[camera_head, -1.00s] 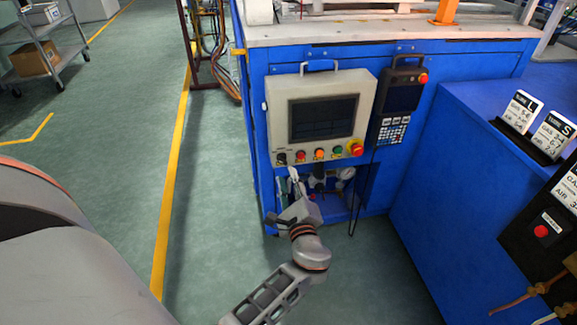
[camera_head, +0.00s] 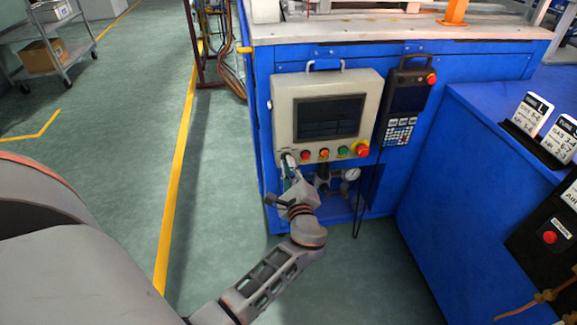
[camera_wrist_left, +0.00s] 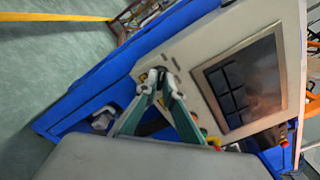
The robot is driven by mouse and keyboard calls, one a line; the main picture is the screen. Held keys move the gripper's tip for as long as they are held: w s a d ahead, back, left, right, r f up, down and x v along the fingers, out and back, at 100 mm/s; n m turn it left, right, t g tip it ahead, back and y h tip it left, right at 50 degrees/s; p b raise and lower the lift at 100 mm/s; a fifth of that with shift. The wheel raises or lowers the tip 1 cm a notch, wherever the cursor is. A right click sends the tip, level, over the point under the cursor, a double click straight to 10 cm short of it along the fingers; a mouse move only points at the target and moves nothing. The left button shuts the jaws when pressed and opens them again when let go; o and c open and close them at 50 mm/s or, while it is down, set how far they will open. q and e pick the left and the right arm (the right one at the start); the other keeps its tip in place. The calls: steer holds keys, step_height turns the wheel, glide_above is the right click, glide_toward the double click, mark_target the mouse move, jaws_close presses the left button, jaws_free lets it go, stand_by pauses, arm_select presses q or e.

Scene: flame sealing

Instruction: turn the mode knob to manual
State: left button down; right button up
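The mode knob is a small black knob at the lower left corner of the grey control panel (camera_head: 355,85). In the head view it is mostly hidden by the fingertips. In the left wrist view the dark knob (camera_wrist_left: 158,71) shows between the fingertips. My left gripper (camera_head: 288,160) reaches up to the panel face from below. In the left wrist view its fingers (camera_wrist_left: 157,79) converge in a narrow V, their tips close together around the knob. The knob's pointer direction cannot be read. My right gripper is not in view.
A red emergency stop (camera_head: 361,149) and several coloured buttons sit in the knob's row. A teach pendant (camera_head: 406,100) hangs to the right. A gauge (camera_head: 351,174) and fittings sit in the recess below. Open floor (camera_head: 120,150) lies to the left.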

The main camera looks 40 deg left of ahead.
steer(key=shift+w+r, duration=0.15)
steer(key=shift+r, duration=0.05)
arm_select(q)
steer(key=shift+m+p, duration=2.6)
steer(key=shift+m, duration=1.9)
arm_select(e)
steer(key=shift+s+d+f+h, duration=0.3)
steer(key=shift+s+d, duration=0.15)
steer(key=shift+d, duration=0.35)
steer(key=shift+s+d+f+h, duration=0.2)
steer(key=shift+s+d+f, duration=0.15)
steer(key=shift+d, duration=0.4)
arm_select(q)
steer(key=c, duration=2.2)
jaws_free()
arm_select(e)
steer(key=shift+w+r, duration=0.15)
